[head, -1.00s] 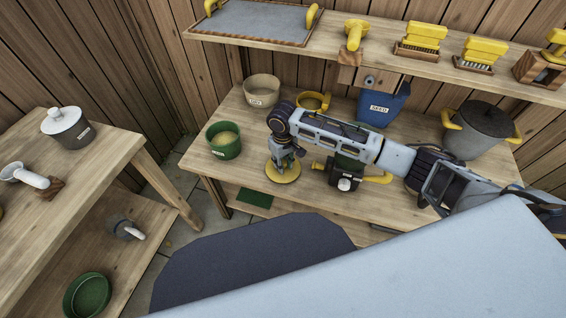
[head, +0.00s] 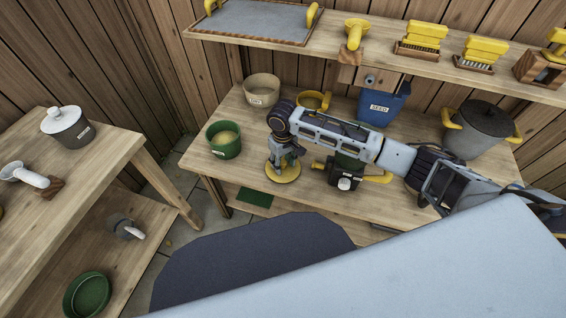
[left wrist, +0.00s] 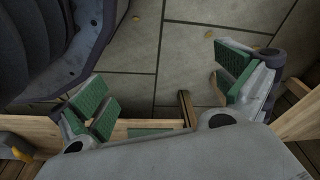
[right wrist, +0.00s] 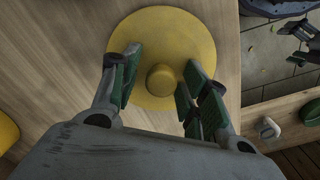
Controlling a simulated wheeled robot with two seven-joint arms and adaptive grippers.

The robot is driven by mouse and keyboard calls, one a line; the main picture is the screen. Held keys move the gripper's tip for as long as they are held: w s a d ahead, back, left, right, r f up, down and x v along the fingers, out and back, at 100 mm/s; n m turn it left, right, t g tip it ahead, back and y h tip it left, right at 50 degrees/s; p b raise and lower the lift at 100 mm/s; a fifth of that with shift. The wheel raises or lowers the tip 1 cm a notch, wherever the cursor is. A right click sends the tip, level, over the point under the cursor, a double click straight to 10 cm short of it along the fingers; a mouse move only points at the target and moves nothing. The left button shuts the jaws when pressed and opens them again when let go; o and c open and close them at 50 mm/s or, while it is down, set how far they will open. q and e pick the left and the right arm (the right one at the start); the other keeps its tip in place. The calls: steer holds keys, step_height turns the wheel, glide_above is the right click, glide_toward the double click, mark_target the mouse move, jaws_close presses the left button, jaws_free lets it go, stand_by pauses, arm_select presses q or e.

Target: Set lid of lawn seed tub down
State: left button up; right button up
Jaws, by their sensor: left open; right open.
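A round yellow lid (head: 283,174) with a knob lies flat on the workbench near its front edge. My right gripper (head: 284,160) points down over it. In the right wrist view the open fingers (right wrist: 162,66) stand on either side of the yellow knob (right wrist: 160,79), with gaps to it. A green tub (head: 224,146) with a pale label and tan contents stands open to the left of the lid; its label is too small to read. My left gripper (left wrist: 170,85) is open and empty above the paved floor; it is not seen in the head view.
A cream tub (head: 262,96), a blue SEED container (head: 380,112) and a grey pot (head: 477,138) stand further back. A dark device with a yellow handle (head: 345,182) is right of the lid. A shelf (head: 385,58) overhangs the back.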

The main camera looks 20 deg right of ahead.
mark_target(283, 161)
steer(key=shift+r, duration=0.45)
step_height(283, 161, up, 9)
steer(key=shift+r+p, duration=0.1)
steer(key=shift+p, duration=1.05)
arm_select(q)
steer(key=s+a+f, duration=0.3)
steer(key=s+f, duration=0.1)
steer(key=f, duration=0.2)
steer(key=shift+f, duration=0.15)
arm_select(e)
steer(key=shift+r, duration=0.9)
